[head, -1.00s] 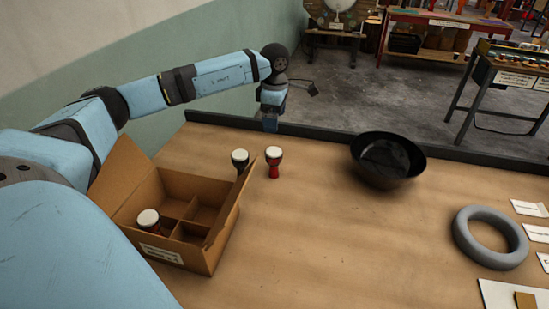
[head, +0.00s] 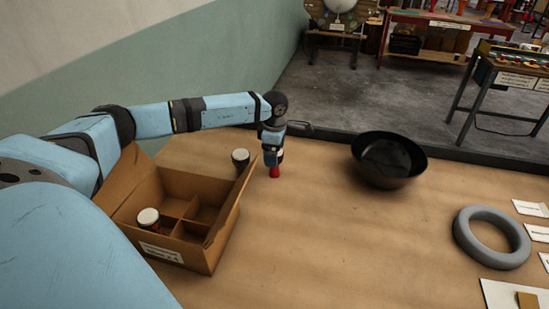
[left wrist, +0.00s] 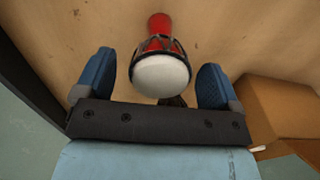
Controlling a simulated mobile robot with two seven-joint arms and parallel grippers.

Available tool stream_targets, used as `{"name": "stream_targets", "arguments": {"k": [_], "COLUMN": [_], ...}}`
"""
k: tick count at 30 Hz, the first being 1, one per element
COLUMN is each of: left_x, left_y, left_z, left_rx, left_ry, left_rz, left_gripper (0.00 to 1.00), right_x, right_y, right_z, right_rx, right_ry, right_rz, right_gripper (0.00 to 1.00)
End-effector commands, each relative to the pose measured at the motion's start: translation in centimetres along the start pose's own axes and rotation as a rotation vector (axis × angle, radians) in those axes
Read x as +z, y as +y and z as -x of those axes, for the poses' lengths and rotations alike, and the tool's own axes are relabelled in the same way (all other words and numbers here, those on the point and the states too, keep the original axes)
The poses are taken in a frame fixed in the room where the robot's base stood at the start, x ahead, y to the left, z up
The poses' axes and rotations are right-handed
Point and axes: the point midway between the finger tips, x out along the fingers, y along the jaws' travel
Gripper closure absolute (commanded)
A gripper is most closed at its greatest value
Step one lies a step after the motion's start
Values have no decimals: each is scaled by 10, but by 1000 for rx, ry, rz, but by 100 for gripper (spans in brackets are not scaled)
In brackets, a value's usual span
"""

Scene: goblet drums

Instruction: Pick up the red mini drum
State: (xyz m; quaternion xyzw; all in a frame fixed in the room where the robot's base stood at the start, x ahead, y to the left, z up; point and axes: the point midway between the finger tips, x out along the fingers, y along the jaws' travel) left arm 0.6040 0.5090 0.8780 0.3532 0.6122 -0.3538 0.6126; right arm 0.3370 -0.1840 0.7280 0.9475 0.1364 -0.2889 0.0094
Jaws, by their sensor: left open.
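The red mini drum (head: 275,172) stands on the table right of the cardboard box; in the head view my left gripper (head: 273,158) covers most of it and only its red base shows. In the left wrist view the drum (left wrist: 161,72) has a white head and a red foot, and lies between the two blue fingers. There the left gripper (left wrist: 153,82) is open, with a gap on both sides of the drum. My right gripper is not in view.
A divided cardboard box (head: 209,259) holds one drum (head: 148,218). A dark drum (head: 240,158) stands just behind its right flap. A black bowl (head: 387,158) and a grey ring (head: 491,238) are to the right. The middle of the table is clear.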

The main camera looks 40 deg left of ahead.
Motion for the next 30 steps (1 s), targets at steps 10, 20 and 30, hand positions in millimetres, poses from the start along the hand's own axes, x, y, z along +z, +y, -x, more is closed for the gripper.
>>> {"name": "stream_targets", "arguments": {"k": [10,20,30], "left_x": [0,0,0], "left_y": [0,0,1], "left_z": [-9,-8,5], "left_rx": [0,0,2], "left_ry": [0,0,-2], "left_rz": [0,0,0], "left_gripper": [26,66,66], "right_x": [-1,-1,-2], "right_y": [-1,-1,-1], "right_z": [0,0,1], "right_rx": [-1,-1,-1], "right_ry": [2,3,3], "right_rz": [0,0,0], "right_gripper": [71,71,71]}}
